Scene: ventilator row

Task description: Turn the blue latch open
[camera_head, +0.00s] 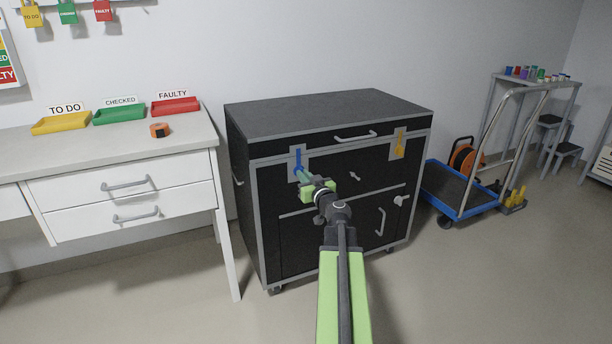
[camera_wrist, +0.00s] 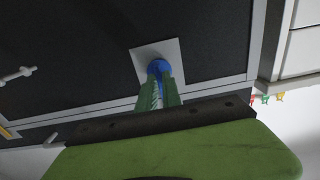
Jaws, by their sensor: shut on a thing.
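The blue latch (camera_head: 298,160) is on a light plate at the upper left of the black cabinet's front (camera_head: 330,180). In the head view its upper part stands upright above my gripper (camera_head: 303,178). In the wrist view the round blue end of the latch (camera_wrist: 158,67) shows between the green fingers (camera_wrist: 160,92), in front of the grey plate (camera_wrist: 140,52). My gripper is shut on the latch. The fingers hide part of it. A yellow latch (camera_head: 400,145) sits on a similar plate at the cabinet's upper right.
A white workbench (camera_head: 100,165) with yellow, green and red trays stands left of the cabinet. A blue-edged trolley (camera_head: 460,190) stands to the right. Handles (camera_head: 380,222) project from the cabinet front. The floor in front is clear.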

